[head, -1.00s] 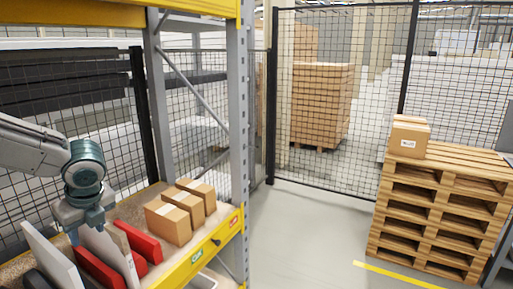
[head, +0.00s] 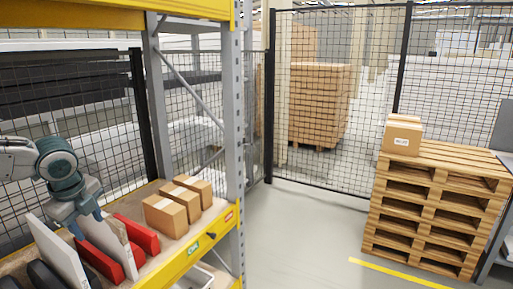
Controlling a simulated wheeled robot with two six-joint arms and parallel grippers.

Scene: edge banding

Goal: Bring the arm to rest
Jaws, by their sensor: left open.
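My left arm comes in from the left edge in the head view. Its gripper (head: 88,222) points down over the shelf, just above and beside the upright white panels (head: 58,249) and the red pieces (head: 137,235). The jaws are open, and I see nothing held between them. The fingertips are partly hidden among the panels, so I cannot tell whether they touch them. My right gripper is not in view.
The yellow-edged shelf (head: 205,242) also bears several small cardboard boxes (head: 166,215). A grey rack upright (head: 233,150) stands to the right. Stacked pallets (head: 432,205) with a carton (head: 402,137) stand at the right. The floor (head: 300,235) between is clear.

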